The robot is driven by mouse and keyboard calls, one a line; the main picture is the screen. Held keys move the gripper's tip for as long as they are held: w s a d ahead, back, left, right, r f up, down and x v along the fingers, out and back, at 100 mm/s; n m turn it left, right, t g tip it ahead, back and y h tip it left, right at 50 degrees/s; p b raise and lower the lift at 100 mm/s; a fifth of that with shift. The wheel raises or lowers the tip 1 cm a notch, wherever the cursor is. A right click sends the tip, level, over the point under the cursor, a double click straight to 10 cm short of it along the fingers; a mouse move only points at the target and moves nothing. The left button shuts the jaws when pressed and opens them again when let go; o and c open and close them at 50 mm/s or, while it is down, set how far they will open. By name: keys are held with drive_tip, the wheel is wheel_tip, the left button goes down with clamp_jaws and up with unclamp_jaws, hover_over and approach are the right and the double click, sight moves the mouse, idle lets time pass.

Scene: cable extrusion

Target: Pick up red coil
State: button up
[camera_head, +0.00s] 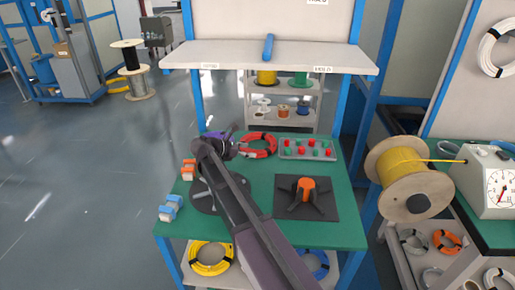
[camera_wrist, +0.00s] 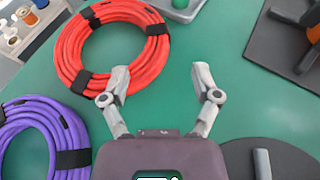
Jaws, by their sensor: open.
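The red coil (camera_head: 262,145) lies flat on the green table (camera_head: 262,181) near its back edge, bound with black straps. In the wrist view the red coil (camera_wrist: 72,52) fills the upper left, its ring fully in view apart from a small part near the left fingertip. My gripper (camera_wrist: 161,82) is open and empty. Its left finger reaches the coil's lower right edge in the picture; I cannot tell whether it touches. The right finger is over bare green surface. In the head view my arm hides part of the table, and the fingers are hard to make out.
A purple coil (camera_wrist: 42,128) lies left of my gripper, partly behind my arm in the head view. A grey tray with red and green pieces (camera_head: 307,149) stands right of the red coil. A dark plate with an orange hub (camera_head: 307,184) is at right. Bare table lies between.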

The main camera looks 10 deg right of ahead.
sight(265, 150)
drive_tip(key=shift+x, duration=1.2)
drive_tip(key=shift+b, duration=0.3)
drive_tip(key=b+x, duration=0.1)
drive_tip(key=x, duration=0.3)
drive_tip(key=shift+w+f+b, duration=0.15)
drive_tip(key=shift+b, duration=0.25)
drive_tip(key=shift+w+d+f, duration=0.1)
drive_tip(key=shift+d, duration=0.4)
clamp_jaws()
